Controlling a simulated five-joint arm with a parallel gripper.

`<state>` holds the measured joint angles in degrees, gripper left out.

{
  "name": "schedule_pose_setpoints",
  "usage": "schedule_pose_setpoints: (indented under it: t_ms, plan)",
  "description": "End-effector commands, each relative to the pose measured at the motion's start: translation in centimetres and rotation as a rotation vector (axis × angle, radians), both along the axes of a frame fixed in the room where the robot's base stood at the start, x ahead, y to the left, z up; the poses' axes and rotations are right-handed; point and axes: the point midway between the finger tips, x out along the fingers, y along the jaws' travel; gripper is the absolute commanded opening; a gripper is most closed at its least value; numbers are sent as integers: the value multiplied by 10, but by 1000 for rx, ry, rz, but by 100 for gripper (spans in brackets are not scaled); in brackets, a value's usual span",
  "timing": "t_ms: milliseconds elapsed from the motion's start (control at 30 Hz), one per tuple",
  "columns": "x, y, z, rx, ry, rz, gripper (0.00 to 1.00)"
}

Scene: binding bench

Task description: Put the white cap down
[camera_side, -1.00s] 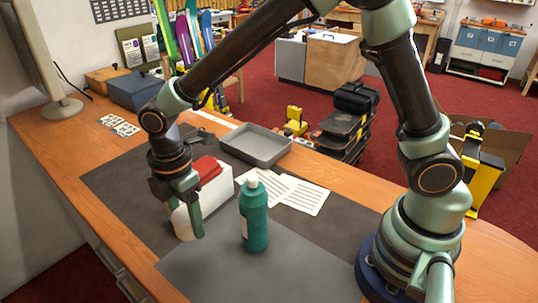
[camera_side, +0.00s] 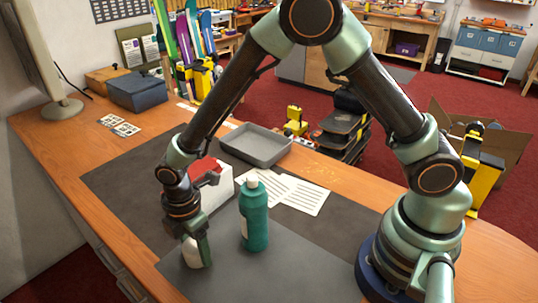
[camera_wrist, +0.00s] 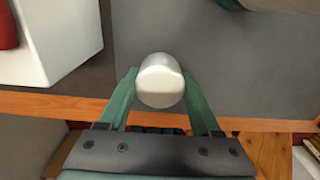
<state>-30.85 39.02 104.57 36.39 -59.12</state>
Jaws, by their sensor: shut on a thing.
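My gripper (camera_side: 197,254) is shut on the white cap (camera_side: 190,251), which sits between its two green fingers low over the grey mat (camera_side: 240,282). In the wrist view the rounded, pale cap (camera_wrist: 160,80) is between the fingertips. One finger partly hides it in the side view. I cannot tell whether it touches the mat. A green bottle (camera_side: 254,222) with a white top stands upright to the right of my gripper, apart from it.
A white box (camera_side: 218,189) with a red item (camera_side: 203,164) stands just behind my gripper. Printed sheets (camera_side: 305,197) and a grey tray (camera_side: 255,147) lie farther back. The mat in front of the bottle is clear. The bench's front edge is near.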

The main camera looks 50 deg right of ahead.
Motion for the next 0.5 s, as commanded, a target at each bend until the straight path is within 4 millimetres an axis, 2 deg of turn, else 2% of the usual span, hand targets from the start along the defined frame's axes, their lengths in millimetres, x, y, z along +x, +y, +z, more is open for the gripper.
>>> schedule_pose_setpoints:
  t_ms: [100, 133, 200, 500]
  plan:
    - [0, 0, -3, 0, 1, 0, 14]
    - [0, 0, -3, 0, 0, 0, 73]
    - [0, 0, -3, 0, 0, 0, 95]
    - [0, 0, -2, 0, 0, 0, 95]
